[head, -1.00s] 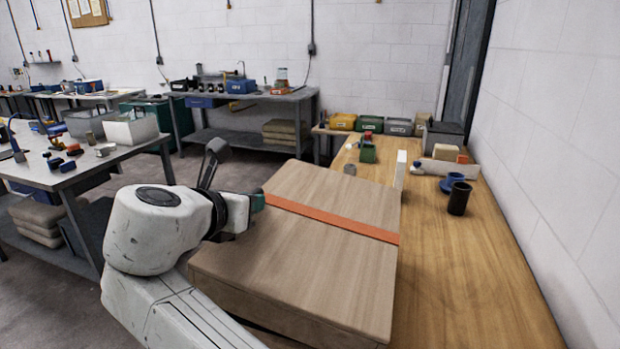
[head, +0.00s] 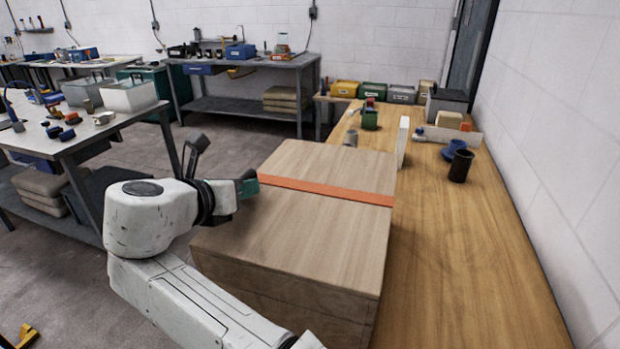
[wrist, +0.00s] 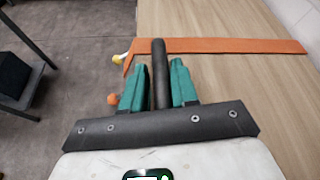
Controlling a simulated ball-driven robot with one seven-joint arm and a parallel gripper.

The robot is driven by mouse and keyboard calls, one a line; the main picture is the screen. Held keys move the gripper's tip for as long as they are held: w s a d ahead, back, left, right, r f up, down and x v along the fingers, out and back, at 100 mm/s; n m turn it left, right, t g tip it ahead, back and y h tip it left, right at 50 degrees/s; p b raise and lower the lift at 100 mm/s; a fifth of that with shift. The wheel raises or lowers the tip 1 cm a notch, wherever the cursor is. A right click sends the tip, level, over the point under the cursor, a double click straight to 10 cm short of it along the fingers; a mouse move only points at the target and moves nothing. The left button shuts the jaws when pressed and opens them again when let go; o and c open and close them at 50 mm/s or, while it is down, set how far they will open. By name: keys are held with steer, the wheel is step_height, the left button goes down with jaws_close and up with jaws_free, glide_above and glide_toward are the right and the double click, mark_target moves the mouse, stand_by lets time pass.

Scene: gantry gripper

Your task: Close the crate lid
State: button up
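The crate (head: 300,301) is a large wooden box at the left edge of the wooden workbench. Its pale lid (head: 310,230) covers the top, with an orange strap (head: 330,188) across it. A thin seam shows on the near side, and I see no open gap there. My gripper (head: 250,186) is at the left edge of the lid, by the end of the strap. In the wrist view, a dark bar (wrist: 160,75) lies between its green fingers. I cannot tell whether the fingers clamp it. The lid (wrist: 225,95) extends to the right of them.
The workbench (head: 470,255) is clear on its near right. A dark cup (head: 461,166), a blue cup (head: 453,150), a white upright block (head: 402,142) and several bins stand beyond the crate. A white table (head: 95,130) with tools stands at left.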

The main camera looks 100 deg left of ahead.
steer(key=shift+o, duration=1.1)
steer(key=shift+r, duration=0.2)
steer(key=shift+s+d, duration=0.1)
step_height(320, 180, up, 4)
glide_above(206, 235)
steer(key=shift+b, duration=0.3)
